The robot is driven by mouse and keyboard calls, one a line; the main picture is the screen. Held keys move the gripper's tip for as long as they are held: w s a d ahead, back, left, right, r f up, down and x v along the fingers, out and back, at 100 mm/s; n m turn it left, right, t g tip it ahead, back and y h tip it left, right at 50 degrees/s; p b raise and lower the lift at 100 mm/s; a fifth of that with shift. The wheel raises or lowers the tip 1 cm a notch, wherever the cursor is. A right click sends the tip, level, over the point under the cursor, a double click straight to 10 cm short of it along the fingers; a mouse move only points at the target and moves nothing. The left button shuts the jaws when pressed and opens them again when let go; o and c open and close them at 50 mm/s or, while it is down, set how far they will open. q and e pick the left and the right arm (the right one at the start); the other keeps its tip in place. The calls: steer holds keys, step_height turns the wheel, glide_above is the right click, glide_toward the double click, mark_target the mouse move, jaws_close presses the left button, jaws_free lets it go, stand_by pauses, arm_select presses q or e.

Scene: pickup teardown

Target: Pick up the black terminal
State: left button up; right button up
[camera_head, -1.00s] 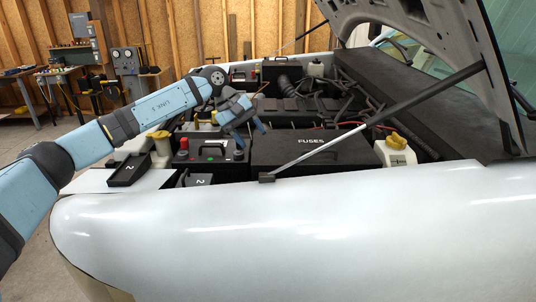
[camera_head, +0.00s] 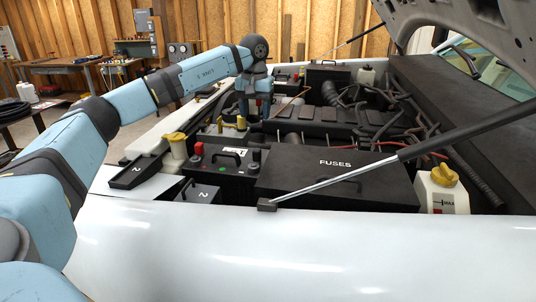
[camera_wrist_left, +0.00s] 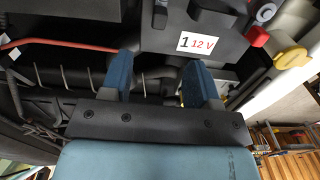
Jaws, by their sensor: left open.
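The black terminal (camera_head: 255,155) is a small dark post at the right end of the black battery (camera_head: 226,174), beside the fuse box. A red terminal (camera_head: 198,149) stands at the battery's left end. My left gripper (camera_head: 254,112) points down over the engine bay, behind the battery. In the left wrist view its blue fingers (camera_wrist_left: 160,80) are apart with nothing gripped between them. The battery's "1 12 V" label (camera_wrist_left: 197,43) lies beyond the fingertips there. A dark post near the top edge may be the black terminal, but I cannot tell. My right gripper is not in view.
The black fuse box (camera_head: 335,180) fills the space right of the battery. A hood prop (camera_head: 370,165) crosses above it. Hoses crowd the bay behind.

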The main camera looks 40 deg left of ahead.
arm_select(q)
steer(key=p, duration=0.1)
glide_above(256, 151)
steer(key=f, duration=0.8)
steer(key=shift+s, duration=0.25)
steer(key=shift+w+f, duration=0.15)
steer(key=shift+f, duration=0.1)
steer(key=shift+f+p, duration=0.3)
steer(key=shift+p, duration=0.05)
step_height(256, 151, down, 4)
steer(key=shift+f+p, duration=0.15)
steer(key=shift+p, duration=0.6)
steer(key=shift+w+f, duration=0.1)
steer(key=shift+f, duration=0.1)
steer(key=shift+r, duration=0.1)
jaws_close()
